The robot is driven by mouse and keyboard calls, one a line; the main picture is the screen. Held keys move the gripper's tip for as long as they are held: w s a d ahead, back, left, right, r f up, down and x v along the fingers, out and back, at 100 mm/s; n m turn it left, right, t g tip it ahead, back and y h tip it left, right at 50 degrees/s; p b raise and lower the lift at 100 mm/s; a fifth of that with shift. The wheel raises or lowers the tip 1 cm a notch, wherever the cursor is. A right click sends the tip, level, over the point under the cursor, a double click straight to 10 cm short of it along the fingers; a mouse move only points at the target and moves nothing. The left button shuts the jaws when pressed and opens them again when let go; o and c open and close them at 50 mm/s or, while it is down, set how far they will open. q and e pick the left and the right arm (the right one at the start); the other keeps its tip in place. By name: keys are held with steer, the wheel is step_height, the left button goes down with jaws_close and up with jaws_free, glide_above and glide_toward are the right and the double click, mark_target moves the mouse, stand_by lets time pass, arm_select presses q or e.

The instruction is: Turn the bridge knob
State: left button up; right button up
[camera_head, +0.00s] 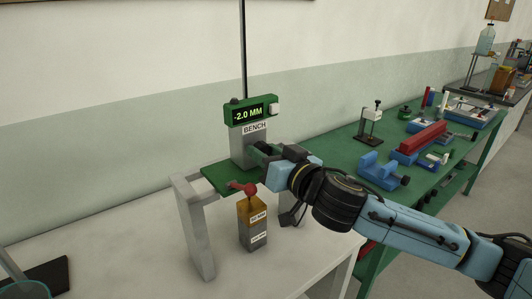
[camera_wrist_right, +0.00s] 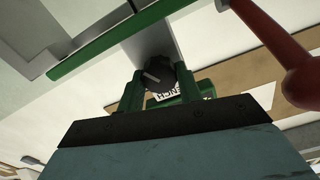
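The bench unit (camera_head: 246,148) is a grey post with a "BENCH" label under a green box (camera_head: 251,111) whose display reads -2.0 MM. A dark round knob with a pale mark (camera_wrist_right: 158,75) shows in the right wrist view, on the grey post. I take it to be the bridge knob. In the head view my right gripper (camera_head: 262,150) is at the right side of the post and mostly hides the knob. In the wrist view its two green fingers (camera_wrist_right: 160,88) stand on either side of the knob, which fills the gap between them. My left gripper is out of view.
A pale bridge-shaped stand (camera_head: 198,225) is on the white table. A green bench (camera_head: 345,150) with blue and red fixtures lies to the right.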

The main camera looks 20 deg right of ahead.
steer(key=c, duration=0.4)
steer(key=shift+c, duration=0.2)
steer(key=n+p, duration=0.3)
steer(key=n, duration=0.2)
steer(key=shift+r, duration=0.1)
steer(key=n+p, duration=0.4)
steer(key=n, duration=0.1)
steer(key=shift+n, duration=0.3)
steer(key=n+p, duration=0.3)
steer(key=n, duration=0.3)
steer(key=shift+a+p, duration=0.1)
steer(key=shift+p, duration=0.2)
steer(key=n+p, duration=0.2)
steer(key=n, duration=0.4)
steer(key=shift+f+p, duration=0.2)
steer(key=shift+p, duration=0.15)
